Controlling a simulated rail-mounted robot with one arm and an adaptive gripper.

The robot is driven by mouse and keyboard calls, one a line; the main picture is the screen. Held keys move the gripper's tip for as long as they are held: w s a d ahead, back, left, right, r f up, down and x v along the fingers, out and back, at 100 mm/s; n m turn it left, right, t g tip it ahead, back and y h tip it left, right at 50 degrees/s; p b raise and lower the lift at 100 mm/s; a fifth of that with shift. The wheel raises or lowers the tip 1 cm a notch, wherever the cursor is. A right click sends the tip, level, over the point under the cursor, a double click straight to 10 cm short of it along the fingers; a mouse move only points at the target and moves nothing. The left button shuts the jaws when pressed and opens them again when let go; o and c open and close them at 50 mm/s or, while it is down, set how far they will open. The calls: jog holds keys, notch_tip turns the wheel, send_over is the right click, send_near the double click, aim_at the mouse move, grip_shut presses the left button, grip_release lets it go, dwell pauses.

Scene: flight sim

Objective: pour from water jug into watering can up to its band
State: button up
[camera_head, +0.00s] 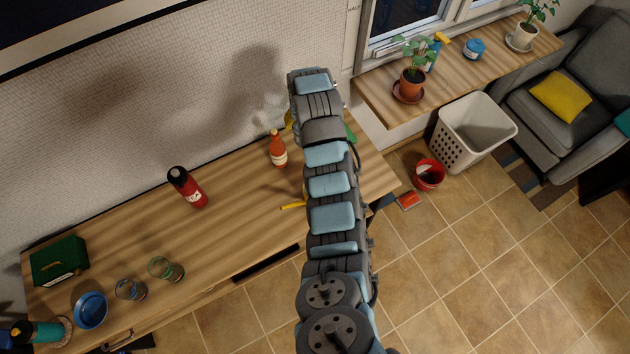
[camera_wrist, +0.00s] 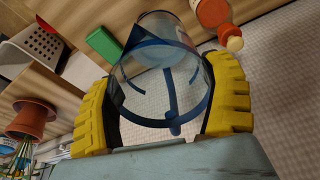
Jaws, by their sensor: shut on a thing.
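My gripper (camera_wrist: 162,98) has yellow ridged finger pads, shut on either side of a clear jug with blue trim (camera_wrist: 158,53), the water jug as far as I can tell. Its wide round end faces the wrist camera. I cannot make out a water level in it.
On the wooden table (camera_head: 235,215) stand an orange bottle (camera_head: 278,151), a red bottle (camera_head: 187,187), two glasses (camera_head: 166,269), a blue bowl (camera_head: 91,310) and a green box (camera_head: 59,260). A potted plant (camera_head: 412,78) stands on the sill. A red bucket (camera_head: 429,176) is on the floor.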

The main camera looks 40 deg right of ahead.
jog(key=shift+w+d+r+b, duration=0.1)
jog(key=shift+w+r+b, duration=0.15)
jog(key=shift+b, duration=0.1)
jog(key=shift+w+d+f+g+b, duration=0.1)
jog(key=shift+w+d+g+b, duration=0.1)
jog(key=shift+g+b, duration=0.35)
jog(key=shift+w+y+b, duration=0.2)
jog(key=shift+y+b, duration=0.1)
jog(key=shift+b, duration=0.2)
jog(key=shift+a+b, duration=0.1)
jog(key=shift+b, duration=0.2)
jog(key=shift+w+d+g+y+b, duration=0.2)
jog(key=shift+g+y+b, duration=0.1)
jog(key=shift+b, duration=0.45)
